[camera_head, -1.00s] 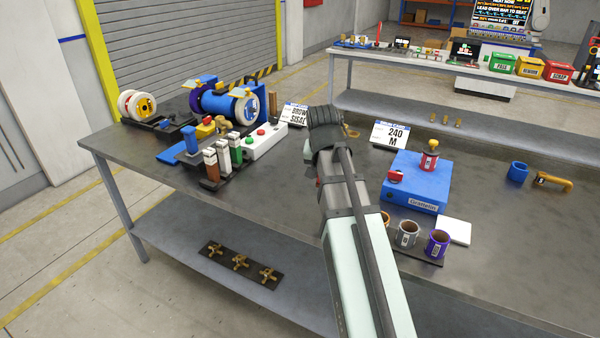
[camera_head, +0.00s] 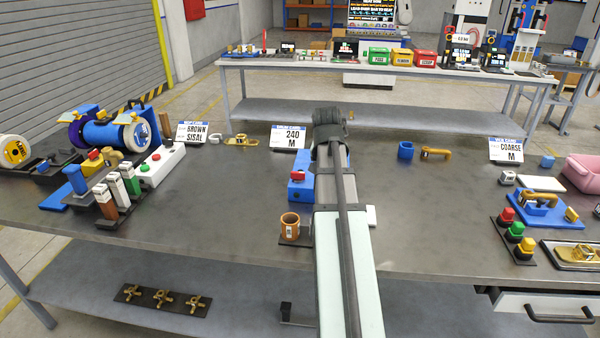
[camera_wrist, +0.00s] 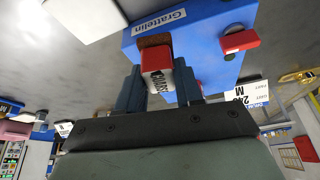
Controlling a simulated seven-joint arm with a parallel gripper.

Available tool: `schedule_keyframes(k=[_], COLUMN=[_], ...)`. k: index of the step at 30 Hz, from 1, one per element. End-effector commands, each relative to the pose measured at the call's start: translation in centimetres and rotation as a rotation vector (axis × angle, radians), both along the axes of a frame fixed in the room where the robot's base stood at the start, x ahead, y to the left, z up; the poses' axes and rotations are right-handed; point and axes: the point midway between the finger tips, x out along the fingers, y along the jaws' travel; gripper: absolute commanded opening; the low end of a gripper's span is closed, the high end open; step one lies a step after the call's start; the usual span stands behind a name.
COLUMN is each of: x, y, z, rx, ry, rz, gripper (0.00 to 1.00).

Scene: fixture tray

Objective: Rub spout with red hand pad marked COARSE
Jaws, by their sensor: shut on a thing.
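My gripper (camera_wrist: 160,88) is shut on a red pad (camera_wrist: 160,84) with a brown top and a white label reading COARSE, clearest in the wrist view. Behind it is the blue box marked Grattelin (camera_wrist: 208,55); I cannot tell whether the pad still touches it. In the head view my gripper (camera_head: 328,118) hides the pad and much of the box (camera_head: 299,190). A brass curved spout (camera_head: 541,197) sits on a blue fixture at the right. Another brass spout (camera_head: 436,153) lies on the table behind. Which one is meant is not marked.
A copper cup (camera_head: 290,224) stands left of my arm. Red, green and yellow buttons (camera_head: 515,232) stand before the fixture. A COARSE M sign (camera_head: 507,150) and a pink bin (camera_head: 583,172) are at the right. The table between my arm and the buttons is mostly clear.

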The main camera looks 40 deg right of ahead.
Motion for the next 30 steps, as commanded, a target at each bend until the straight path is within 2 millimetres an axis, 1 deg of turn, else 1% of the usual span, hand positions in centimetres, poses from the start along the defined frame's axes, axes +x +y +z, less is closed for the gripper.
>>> schedule_keyframes(k=[1,3,11,12,17,23,24,29,30], x=[-0.8,-2.0,-6.6,-7.4,-10.8,-15.4,-16.4,-20.6,-21.7], y=[-1.7,-3.6,-10.7,-11.8,-16.1,-21.2,-22.3,-26.2,-27.2], z=[0.0,0.1,0.1,0.1,0.2,0.3,0.3,0.5,0.5], rx=[0.0,0.0,0.0,0.0,0.0,0.0,0.0,0.0,0.0], ry=[0.0,0.0,-0.001,0.0,0.0,0.0,0.0,0.0,0.0], rz=[-0.028,-0.062,-0.187,-0.207,-0.282,-0.379,-0.398,-0.474,-0.494], gripper=[0.07,0.07,0.07,0.07,0.07,0.07,0.07,0.07,0.07])
